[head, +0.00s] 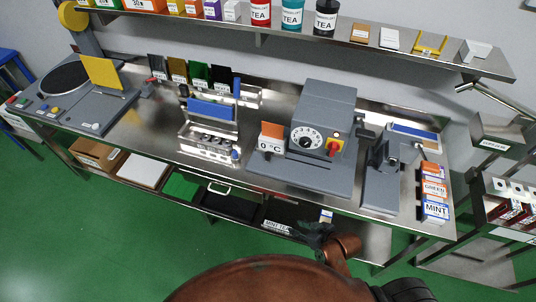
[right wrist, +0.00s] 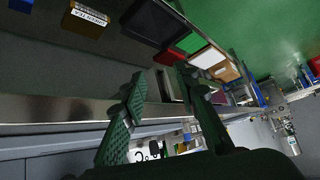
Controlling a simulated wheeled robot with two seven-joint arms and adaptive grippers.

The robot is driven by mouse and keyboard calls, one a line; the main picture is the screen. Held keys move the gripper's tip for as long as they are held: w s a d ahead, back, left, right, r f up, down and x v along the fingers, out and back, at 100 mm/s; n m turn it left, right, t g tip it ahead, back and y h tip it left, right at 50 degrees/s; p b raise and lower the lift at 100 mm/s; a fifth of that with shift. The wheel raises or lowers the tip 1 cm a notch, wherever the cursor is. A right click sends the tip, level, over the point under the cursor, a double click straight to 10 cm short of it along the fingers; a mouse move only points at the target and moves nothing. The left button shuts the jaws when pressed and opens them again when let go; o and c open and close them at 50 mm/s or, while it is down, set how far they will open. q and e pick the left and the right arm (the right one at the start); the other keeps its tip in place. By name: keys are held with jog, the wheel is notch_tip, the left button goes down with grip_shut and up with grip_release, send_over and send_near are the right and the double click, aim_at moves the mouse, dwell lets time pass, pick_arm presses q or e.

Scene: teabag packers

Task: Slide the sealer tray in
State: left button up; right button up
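The sealer (head: 322,125) is a grey machine on the bench, with a black dial, a red knob and a "0 °C" display. Its flat grey base (head: 290,174) sticks out toward the bench's front edge. I cannot clearly tell the tray apart from this base. My right gripper (head: 318,232) is in front of and below the bench's front edge, apart from the sealer. In the right wrist view my right gripper (right wrist: 160,76) has its green-padded fingers spread, with nothing between them. My left gripper is not in view.
A grey press-like device (head: 382,180) and stacked tea boxes (head: 434,195) stand right of the sealer. A metal rack (head: 208,140) stands left. Under the bench, a lower shelf holds a black tray (head: 228,204) and a white box (head: 145,170). Green floor is clear in front.

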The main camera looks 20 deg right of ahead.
aim_at(268, 158)
jog(key=w+a+r+t+y, duration=0.2)
jog(key=w+a+r+t, duration=0.3)
jog(key=w+r, duration=0.3)
jog(key=w+a+r+t+y, duration=0.1)
jog(key=w+a+r+t, duration=0.45)
jog(key=w, duration=0.45)
jog(key=w+d+f+m+h, duration=0.1)
jog(key=w+m+h, duration=0.1)
jog(key=h, duration=0.2)
jog(key=w+d+f+m+h, duration=0.2)
jog(key=m+h, duration=0.1)
jog(key=w+d+f+m+h, duration=0.2)
jog(key=h, duration=0.2)
jog(key=shift+w+f+m+g+h, duration=0.25)
jog(key=shift+w+m+g+h, duration=0.05)
jog(key=shift+w+g, duration=0.05)
jog(key=shift+w+d+f, duration=0.1)
jog(key=shift+w+f, duration=0.1)
jog(key=b+x, duration=0.1)
jog(key=x, duration=0.6)
jog(key=shift+w+d, duration=0.1)
jog(key=shift+c, duration=0.6)
grip_shut()
